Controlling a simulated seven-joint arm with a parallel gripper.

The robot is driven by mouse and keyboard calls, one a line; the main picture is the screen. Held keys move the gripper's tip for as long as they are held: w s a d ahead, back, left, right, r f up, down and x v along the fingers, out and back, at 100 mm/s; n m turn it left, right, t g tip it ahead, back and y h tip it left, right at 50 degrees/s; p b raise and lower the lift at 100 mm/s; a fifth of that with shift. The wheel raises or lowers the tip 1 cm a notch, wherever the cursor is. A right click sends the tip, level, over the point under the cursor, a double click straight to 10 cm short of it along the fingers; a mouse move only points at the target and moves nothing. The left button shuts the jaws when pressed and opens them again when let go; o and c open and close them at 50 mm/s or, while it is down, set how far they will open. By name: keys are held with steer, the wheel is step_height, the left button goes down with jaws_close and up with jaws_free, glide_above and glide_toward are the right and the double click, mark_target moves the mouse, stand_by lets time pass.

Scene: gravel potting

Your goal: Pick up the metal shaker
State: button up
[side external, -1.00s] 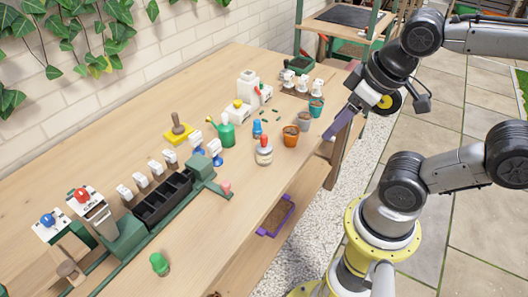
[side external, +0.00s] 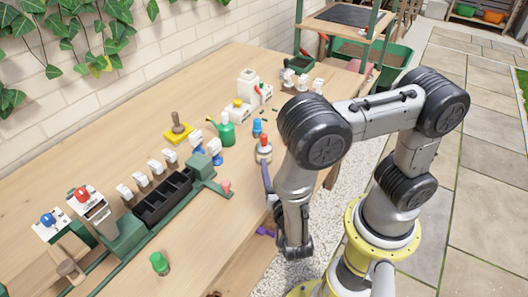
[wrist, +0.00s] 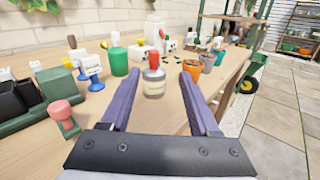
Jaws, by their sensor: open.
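The likely metal shaker is a small grey, jar-like container with a pale label and red top. It stands upright on the bench in the side view (side external: 263,153) and the wrist view (wrist: 153,88). My gripper (wrist: 160,78) is open, its two purple fingers apart and empty. In the wrist view the shaker shows between the fingers, nearer the left one. In the side view my gripper (side external: 264,166) is at the shaker's near side, partly hidden by my arm. Whether the fingertips reach around it is unclear.
A green watering can (side external: 225,133) and blue-topped bottle (side external: 257,128) stand behind the shaker. Terracotta (wrist: 192,67) and grey pots (wrist: 208,61) stand to its right in the wrist view. A pink knob (wrist: 62,112) on a green stand is at left.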

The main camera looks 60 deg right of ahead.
mark_target(265, 142)
steer(key=shift+s+a+f+n+t, duration=0.3)
steer(key=shift+f+n, duration=0.1)
steer(key=shift+n, duration=0.2)
steer(key=shift+a+y, duration=0.15)
steer(key=shift+y, duration=0.15)
steer(key=x, duration=0.8)
steer(key=shift+w, duration=0.2)
steer(key=shift+f+x, duration=0.15)
steer(key=shift+x, duration=1.2)
steer(key=shift+f+x, duration=0.15)
steer(key=shift+x, duration=1.2)
steer(key=shift+c, duration=0.2)
jaws_close()
